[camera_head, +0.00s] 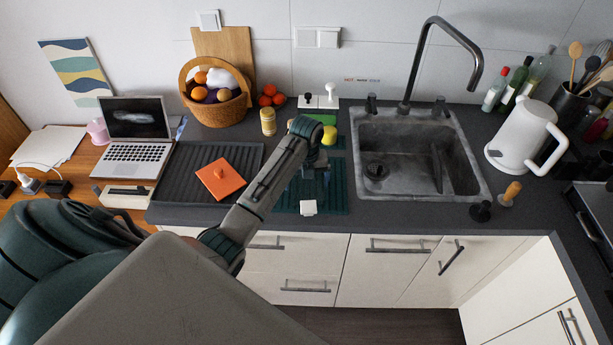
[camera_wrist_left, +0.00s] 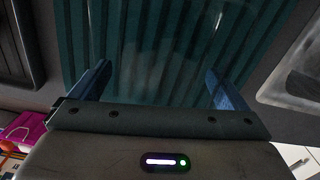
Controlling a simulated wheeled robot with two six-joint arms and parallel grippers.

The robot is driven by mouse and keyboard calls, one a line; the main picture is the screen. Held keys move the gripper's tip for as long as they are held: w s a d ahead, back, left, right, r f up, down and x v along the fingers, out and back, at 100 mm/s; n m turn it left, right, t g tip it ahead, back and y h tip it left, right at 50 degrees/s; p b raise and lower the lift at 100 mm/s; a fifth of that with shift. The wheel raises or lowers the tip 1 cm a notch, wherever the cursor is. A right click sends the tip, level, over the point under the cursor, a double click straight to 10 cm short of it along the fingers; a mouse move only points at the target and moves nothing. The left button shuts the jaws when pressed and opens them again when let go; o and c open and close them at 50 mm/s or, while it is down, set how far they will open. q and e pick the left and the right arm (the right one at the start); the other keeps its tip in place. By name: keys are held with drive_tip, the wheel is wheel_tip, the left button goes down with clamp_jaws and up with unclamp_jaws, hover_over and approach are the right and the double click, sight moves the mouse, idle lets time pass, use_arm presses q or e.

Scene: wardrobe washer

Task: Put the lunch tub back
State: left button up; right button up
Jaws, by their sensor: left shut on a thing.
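My left gripper (camera_wrist_left: 160,85) points down over a dark green ribbed mat (camera_head: 335,200) left of the sink. In the left wrist view its two blue fingers stand wide apart, shut on a faint, see-through thing, which looks like the clear lunch tub (camera_wrist_left: 155,55). The mat's ribs show through it. I cannot tell whether the tub touches the mat. In the head view my left arm hides most of the tub and the fingertips (camera_head: 312,185). My right gripper is not in view.
An orange square lid-like piece (camera_head: 220,178) lies on a black ribbed drainer (camera_head: 185,160). The sink (camera_head: 415,155) and tall tap (camera_head: 425,60) are to the right. A fruit basket (camera_head: 216,108) stands behind.

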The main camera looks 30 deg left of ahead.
use_arm(q)
drive_tip(key=shift+f, duration=0.55)
idle(0.4)
drive_tip(key=o, duration=0.6)
drive_tip(key=shift+o, duration=0.2)
drive_tip(key=shift+r+p, duration=0.9)
drive_tip(key=shift+p, duration=0.25)
drive_tip(key=shift+r, duration=0.25)
wheel_tip(320, 180, up, 8)
drive_tip(key=shift+f, duration=0.15)
